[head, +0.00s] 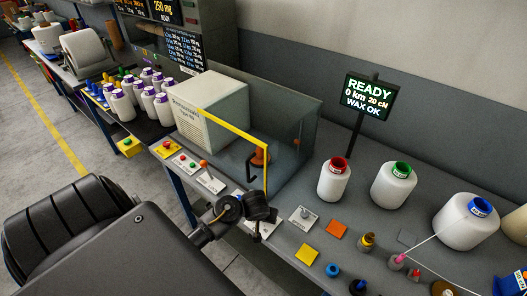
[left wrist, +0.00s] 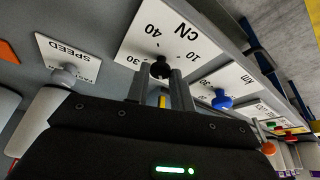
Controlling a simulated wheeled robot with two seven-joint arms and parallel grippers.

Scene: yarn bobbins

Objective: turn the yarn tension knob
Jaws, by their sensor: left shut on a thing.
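The yarn tension knob (left wrist: 160,63) is black and sits on a white dial plate (left wrist: 186,35) marked cN with numbers 10, 30 and 40. My left gripper's two fingers (left wrist: 161,76) stand on either side of the knob and are shut on it in the left wrist view. In the head view my left gripper (head: 260,208) is at the front edge of the bench, over the plate, and hides the knob. My right gripper is in neither view.
A grey knob on a SPEED plate (left wrist: 66,52) and a blue knob (left wrist: 221,101) flank the dial. A display (head: 369,97) reads READY, 0 km, 20 cN, WAX OK. A clear-walled machine (head: 303,135) stands behind; bobbins (head: 334,181) stand to the right.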

